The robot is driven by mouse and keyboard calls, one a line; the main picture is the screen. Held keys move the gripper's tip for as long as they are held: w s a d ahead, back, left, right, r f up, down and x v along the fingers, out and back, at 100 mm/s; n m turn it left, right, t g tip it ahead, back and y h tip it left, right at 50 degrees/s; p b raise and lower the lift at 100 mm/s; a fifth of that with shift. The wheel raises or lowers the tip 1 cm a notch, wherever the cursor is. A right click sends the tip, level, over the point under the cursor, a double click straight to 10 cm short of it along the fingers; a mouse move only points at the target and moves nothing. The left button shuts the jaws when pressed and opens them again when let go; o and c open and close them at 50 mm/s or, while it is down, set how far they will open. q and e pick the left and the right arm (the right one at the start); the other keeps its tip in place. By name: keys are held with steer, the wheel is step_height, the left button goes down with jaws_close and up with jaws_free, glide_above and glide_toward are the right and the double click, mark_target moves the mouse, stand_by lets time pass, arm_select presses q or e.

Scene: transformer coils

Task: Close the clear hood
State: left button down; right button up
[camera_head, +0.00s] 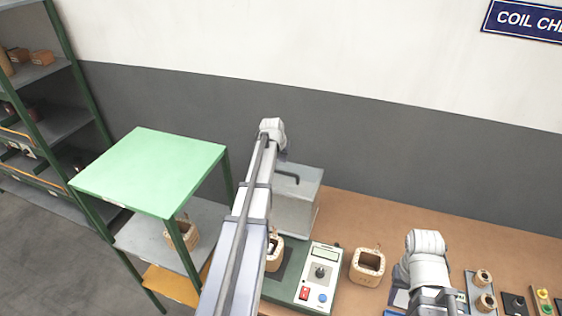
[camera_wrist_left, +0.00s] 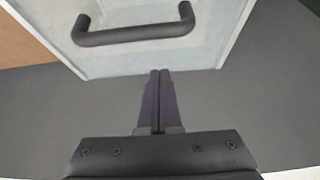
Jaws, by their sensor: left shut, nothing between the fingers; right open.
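The clear hood (camera_head: 297,208) stands raised at the back of the green tester base (camera_head: 292,253), with its dark bar handle (camera_head: 287,177) facing up. A wound coil (camera_head: 274,254) shows on the base, partly hidden by my left arm. In the left wrist view the hood's pale panel (camera_wrist_left: 155,62) and its handle (camera_wrist_left: 135,35) are just beyond my left gripper (camera_wrist_left: 160,74). Its two fingers are shut together with nothing between them, at the panel's edge; I cannot tell whether they touch it. My right gripper (camera_head: 437,298) is open over the bench, its fingertips unclear.
The control panel (camera_head: 318,277) with a screen, knob and buttons sits right of the coil. Another coil (camera_head: 367,267) stands on the brown bench (camera_head: 350,212). A green-topped rack (camera_head: 150,170) is at left. Small coils (camera_head: 483,278) and a button box (camera_head: 543,296) lie at right.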

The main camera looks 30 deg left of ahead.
mark_target(277, 180)
arm_select(q)
steer(key=s, duration=0.2)
steer(key=s+d, duration=0.1)
steer(key=s, duration=0.1)
steer(key=shift+w+a, duration=0.1)
steer(key=shift+w, duration=0.05)
steer(key=shift+f, duration=0.1)
steer(key=shift+s+d+r+t, duration=0.1)
steer(key=shift+s+d+t, duration=0.05)
steer(key=shift+s, duration=0.35)
steer(key=shift+s+d+r+t, duration=0.1)
steer(key=shift+s+t, duration=0.05)
steer(key=shift+s, duration=0.3)
